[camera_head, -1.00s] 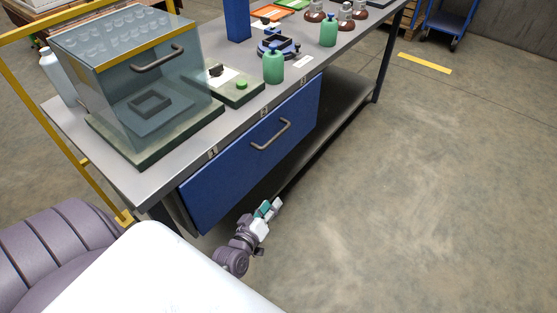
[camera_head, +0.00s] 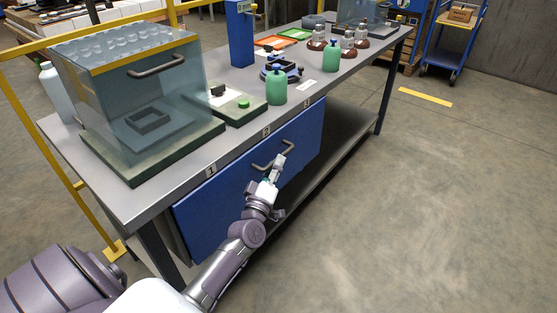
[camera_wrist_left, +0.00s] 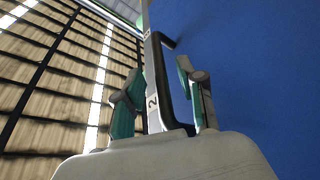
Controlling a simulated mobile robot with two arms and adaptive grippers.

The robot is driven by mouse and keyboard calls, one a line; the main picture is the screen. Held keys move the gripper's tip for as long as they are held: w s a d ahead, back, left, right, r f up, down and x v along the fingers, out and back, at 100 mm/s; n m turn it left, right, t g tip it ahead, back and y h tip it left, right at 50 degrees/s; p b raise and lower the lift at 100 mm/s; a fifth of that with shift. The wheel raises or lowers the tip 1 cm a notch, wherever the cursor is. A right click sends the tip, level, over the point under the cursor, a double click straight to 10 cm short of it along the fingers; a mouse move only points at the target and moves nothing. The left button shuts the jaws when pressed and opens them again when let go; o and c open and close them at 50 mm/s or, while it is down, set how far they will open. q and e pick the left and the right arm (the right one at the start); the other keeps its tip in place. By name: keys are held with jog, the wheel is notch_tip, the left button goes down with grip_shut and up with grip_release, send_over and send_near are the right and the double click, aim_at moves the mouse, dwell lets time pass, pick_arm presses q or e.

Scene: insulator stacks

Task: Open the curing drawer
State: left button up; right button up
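The curing drawer (camera_head: 215,205) is the wide blue front under the grey workbench. It looks shut. Its dark bar handle (camera_head: 259,166) sits near the top of the front, below the label 2. My left gripper (camera_head: 275,170) is at the handle, reaching up from below. In the left wrist view its two teal-padded fingers (camera_wrist_left: 158,72) are apart, and the dark handle (camera_wrist_left: 164,85) runs between them. I cannot tell whether either finger touches it. The blue front (camera_wrist_left: 255,80) fills the right of that view. My right gripper is not in view.
A yellow rail (camera_head: 70,190) is at left. The floor (camera_head: 430,210) at right is clear.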

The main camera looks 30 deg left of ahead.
pick_arm(q)
jog(key=shift+x, duration=1.45)
jog(key=shift+c, duration=0.2)
grip_shut()
